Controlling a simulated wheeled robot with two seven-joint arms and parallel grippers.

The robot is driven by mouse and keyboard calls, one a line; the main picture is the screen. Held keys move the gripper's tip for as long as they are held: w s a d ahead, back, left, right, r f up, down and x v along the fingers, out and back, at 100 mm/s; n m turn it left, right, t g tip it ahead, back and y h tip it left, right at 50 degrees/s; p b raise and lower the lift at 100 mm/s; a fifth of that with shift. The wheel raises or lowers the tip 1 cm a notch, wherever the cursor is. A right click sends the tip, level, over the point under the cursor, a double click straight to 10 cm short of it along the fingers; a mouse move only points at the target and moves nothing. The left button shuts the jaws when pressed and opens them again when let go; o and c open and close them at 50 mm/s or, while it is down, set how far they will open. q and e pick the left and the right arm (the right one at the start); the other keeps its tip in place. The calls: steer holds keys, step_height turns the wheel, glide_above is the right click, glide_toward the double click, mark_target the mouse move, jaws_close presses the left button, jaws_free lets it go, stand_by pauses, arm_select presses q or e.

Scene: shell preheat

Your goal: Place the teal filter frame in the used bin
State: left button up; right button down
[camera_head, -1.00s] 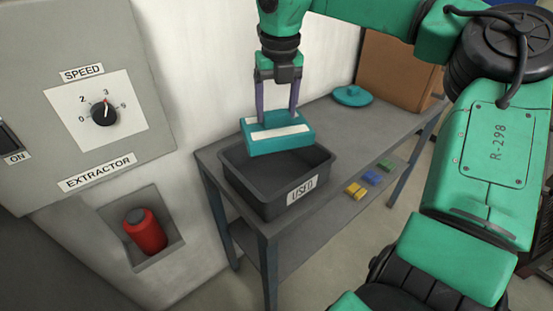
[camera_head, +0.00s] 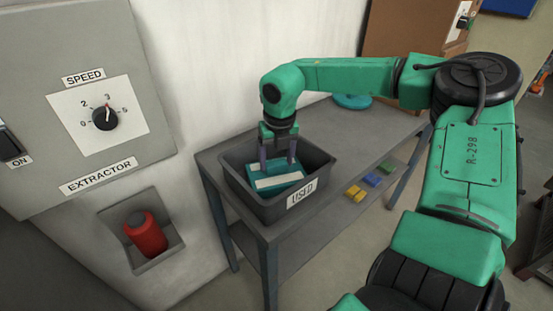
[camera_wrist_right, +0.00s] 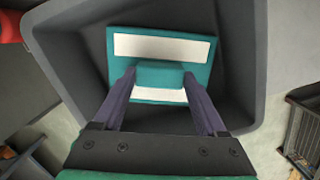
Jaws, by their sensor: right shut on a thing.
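The teal filter frame (camera_head: 274,180), with a pale middle, is inside the dark grey used bin (camera_head: 247,201), below the rim line. My right gripper (camera_head: 277,164) points down into the bin and is shut on the frame. In the right wrist view the fingers (camera_wrist_right: 158,90) are on both sides of the frame's raised teal middle block, with the frame (camera_wrist_right: 205,50) above the bin floor (camera_wrist_right: 85,55) or on it; I cannot tell which. My left gripper is not in view.
The bin stands on a grey table (camera_head: 215,166) beside the wall. A teal round lid (camera_head: 352,102) lies at the table's back. Blue (camera_head: 372,179), yellow and green blocks lie on the right.

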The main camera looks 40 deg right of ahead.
mark_target(279, 177)
jaws_free()
steer(key=shift+f, duration=0.1)
step_height(279, 177, up, 12)
steer(key=s, duration=0.1)
steer(key=shift+s+a, duration=0.35)
